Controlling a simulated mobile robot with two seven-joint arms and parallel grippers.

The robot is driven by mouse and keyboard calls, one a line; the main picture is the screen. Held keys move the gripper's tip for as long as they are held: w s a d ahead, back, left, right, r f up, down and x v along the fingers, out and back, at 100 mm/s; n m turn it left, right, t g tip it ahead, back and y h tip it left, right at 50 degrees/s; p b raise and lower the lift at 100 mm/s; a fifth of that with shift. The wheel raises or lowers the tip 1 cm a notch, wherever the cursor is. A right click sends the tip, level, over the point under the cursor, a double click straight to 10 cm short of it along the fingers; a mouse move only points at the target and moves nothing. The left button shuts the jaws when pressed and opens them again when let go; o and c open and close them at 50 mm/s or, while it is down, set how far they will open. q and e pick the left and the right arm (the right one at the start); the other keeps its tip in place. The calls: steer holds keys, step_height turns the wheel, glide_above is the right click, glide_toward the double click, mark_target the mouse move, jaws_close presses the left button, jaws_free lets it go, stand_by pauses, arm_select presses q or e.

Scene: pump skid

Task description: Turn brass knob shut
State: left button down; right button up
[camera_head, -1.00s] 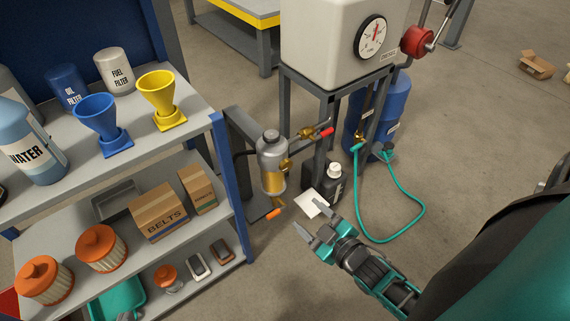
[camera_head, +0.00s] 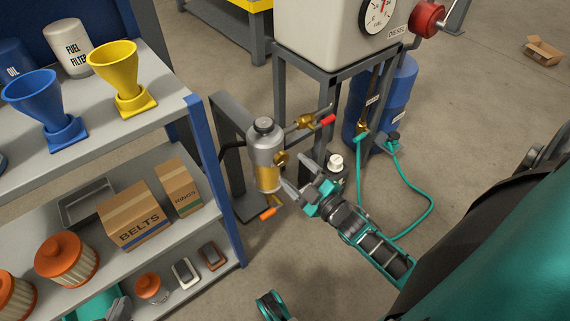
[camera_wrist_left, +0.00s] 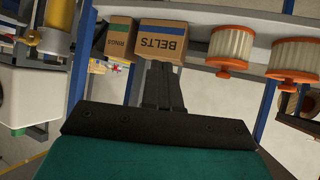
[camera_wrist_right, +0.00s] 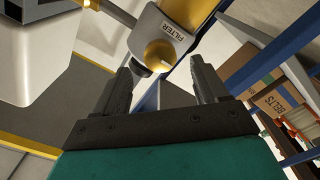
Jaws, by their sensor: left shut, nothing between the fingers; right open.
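The brass knob (camera_head: 281,158) is on the side of the grey filter housing (camera_head: 264,140), which has an amber bowl. In the right wrist view the round brass knob (camera_wrist_right: 160,54) lies ahead, below the FILTER label, between the finger lines and beyond the tips. My right gripper (camera_head: 292,178) is open and empty, just right of and below the knob in the head view, apart from it. My left gripper (camera_wrist_left: 160,70) is shut and empty, pointing toward the boxes on the shelf. I cannot clearly make out its fingers in the head view.
A red-handled valve (camera_head: 327,120) sticks out above the knob, and an orange-tipped lever (camera_head: 267,213) sits below the bowl. A shelf with the BELTS box (camera_head: 134,213) is to the left. The floor in front is clear.

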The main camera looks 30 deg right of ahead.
mark_target(284, 161)
steer(key=w+b, duration=0.1)
steer(key=w, duration=0.4)
steer(key=shift+a, duration=0.15)
steer(key=c, duration=1.1)
